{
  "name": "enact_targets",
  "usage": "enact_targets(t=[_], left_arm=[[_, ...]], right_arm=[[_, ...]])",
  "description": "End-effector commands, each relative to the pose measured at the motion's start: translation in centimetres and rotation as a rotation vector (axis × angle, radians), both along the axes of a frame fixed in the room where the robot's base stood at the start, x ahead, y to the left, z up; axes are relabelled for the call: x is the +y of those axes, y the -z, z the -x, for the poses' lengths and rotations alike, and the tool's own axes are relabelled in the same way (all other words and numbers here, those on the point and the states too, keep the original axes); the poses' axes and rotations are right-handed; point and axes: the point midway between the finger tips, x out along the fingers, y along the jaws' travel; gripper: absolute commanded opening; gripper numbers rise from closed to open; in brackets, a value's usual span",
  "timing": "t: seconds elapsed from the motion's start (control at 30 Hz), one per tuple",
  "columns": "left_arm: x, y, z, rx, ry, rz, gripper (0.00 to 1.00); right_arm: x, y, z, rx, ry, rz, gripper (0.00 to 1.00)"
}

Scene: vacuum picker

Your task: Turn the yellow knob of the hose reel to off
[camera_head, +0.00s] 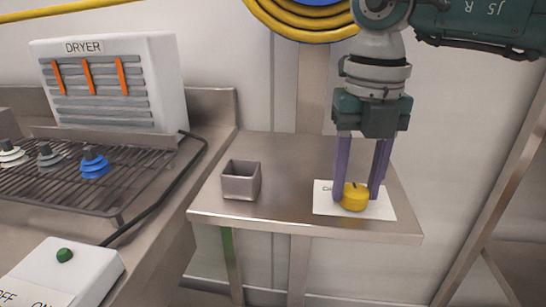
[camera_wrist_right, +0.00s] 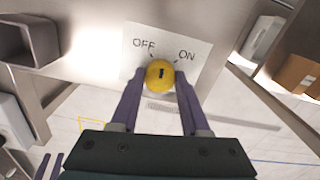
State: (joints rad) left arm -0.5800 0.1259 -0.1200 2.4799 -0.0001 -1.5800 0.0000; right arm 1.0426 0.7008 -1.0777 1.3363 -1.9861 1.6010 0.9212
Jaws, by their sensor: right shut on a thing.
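The yellow knob (camera_head: 355,198) sits on a white label plate (camera_head: 323,205) on the small steel table. In the right wrist view the knob (camera_wrist_right: 152,82) lies below the words OFF, at its upper left, and ON, at its upper right. Its short dark mark points roughly up, between the two words. My right gripper (camera_head: 364,193) reaches down from above, its purple fingers shut on the knob's two sides. Two purple fingers of my left gripper (camera_wrist_right: 48,165) show small at the lower left of the right wrist view, apart, with nothing seen between them.
A grey open square cup (camera_head: 241,181) stands left of the knob on the table. The yellow hose reel (camera_head: 300,27) hangs on the wall behind. A dryer (camera_head: 160,80), a wire rack (camera_head: 125,180) and a white switch box (camera_head: 85,262) are to the left.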

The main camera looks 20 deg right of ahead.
Motion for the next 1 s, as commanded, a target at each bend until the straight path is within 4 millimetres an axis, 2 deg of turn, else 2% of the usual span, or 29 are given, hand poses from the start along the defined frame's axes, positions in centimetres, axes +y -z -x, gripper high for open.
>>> enact_targets(t=[0.5,0.7,1.0], left_arm=[[-0.1,0.9,0.0,0.0,-0.002,0.004,0.5],[-0.2,1.2,0.0,-0.001,-0.006,0.01,0.5],[-0.3,1.3,0.0,0.0,-0.007,0.011,0.5]], right_arm=[[0.1,0.0,0.0,-0.002,-0.446,-0.002,0.0],[0.1,0.0,0.0,-0.001,-0.558,-0.002,0.0],[0.1,-0.1,0.0,-0.001,-0.635,-0.002,0.0]])
